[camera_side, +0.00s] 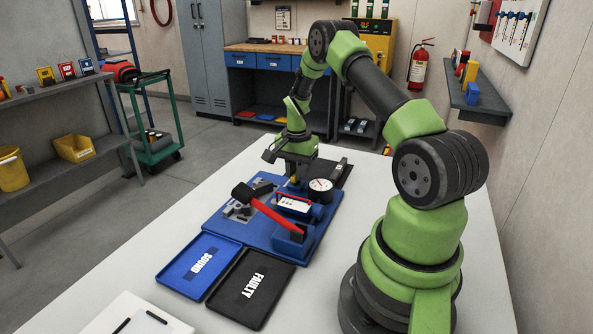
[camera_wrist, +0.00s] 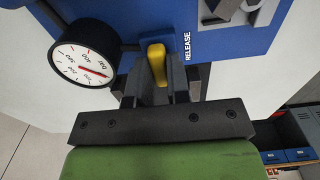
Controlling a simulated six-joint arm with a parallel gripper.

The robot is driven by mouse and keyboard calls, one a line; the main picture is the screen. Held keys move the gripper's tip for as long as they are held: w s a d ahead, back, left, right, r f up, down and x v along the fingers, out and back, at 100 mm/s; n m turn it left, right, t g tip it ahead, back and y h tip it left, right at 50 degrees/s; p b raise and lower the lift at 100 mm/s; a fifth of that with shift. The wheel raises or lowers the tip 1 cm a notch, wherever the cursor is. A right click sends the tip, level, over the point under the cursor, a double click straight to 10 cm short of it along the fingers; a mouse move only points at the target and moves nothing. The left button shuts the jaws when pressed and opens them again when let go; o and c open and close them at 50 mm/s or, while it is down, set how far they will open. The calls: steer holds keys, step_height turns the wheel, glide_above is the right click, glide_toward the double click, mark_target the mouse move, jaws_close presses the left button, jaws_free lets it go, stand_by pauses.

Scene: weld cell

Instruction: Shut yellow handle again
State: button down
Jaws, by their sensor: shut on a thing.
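The yellow handle (camera_wrist: 157,62) shows in the wrist view between the two dark fingers of my gripper (camera_wrist: 157,84). My gripper is shut on it, and the fingers hide its lower part. The word RELEASE is printed on the blue plate (camera_wrist: 215,42) just right of the handle. In the side view my gripper (camera_side: 295,176) points down at the far end of the blue fixture (camera_side: 252,228), and only a sliver of yellow shows under it. I cannot tell the handle's angle there.
A round dial gauge (camera_side: 320,185) stands right beside my gripper; its face (camera_wrist: 84,52) fills the left of the wrist view. A red lever (camera_side: 268,212) slants over the fixture. A blue SOUND tray (camera_side: 199,265) and a black FAULTY tray (camera_side: 251,288) lie in front.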

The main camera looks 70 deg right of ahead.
stand_by(0.4)
steer(key=c, duration=1.1)
jaws_free()
steer(key=shift+r, duration=0.1)
step_height(320, 180, up, 10)
steer(key=shift+f, duration=0.1)
